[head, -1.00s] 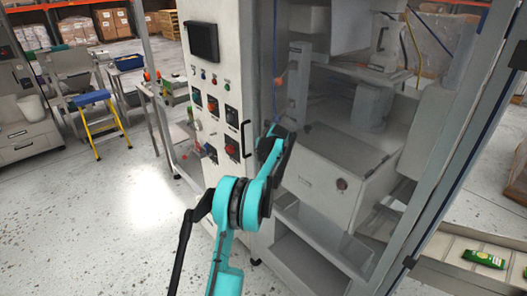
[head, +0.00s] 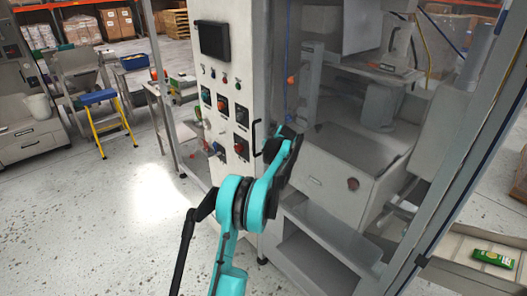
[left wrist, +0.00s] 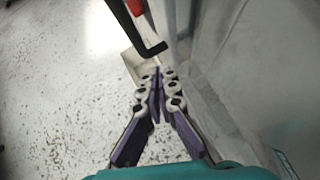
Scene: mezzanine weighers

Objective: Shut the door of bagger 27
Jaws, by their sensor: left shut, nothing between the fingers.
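The bagger (head: 300,205) stands at centre right, with a white control panel (head: 222,100) on its left and its inside showing at the right. A clear door seems to be in its framed front; its exact angle is hard to tell. A black bar handle (head: 255,138) stands at the right edge of the control panel. My left gripper (head: 272,148) is just right of and below this handle, largely hidden by its own wrist. In the left wrist view its purple-grey fingers (left wrist: 160,80) are shut and empty, close below a black bent bar (left wrist: 150,50); contact is unclear. My right gripper is not in view.
A grey metal post (head: 470,165) slants down the right side of the machine. A pale tray (head: 455,255) with a green packet (head: 492,259) lies beyond it. At left are a yellow step ladder with a blue top (head: 105,115) and open speckled floor (head: 90,220).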

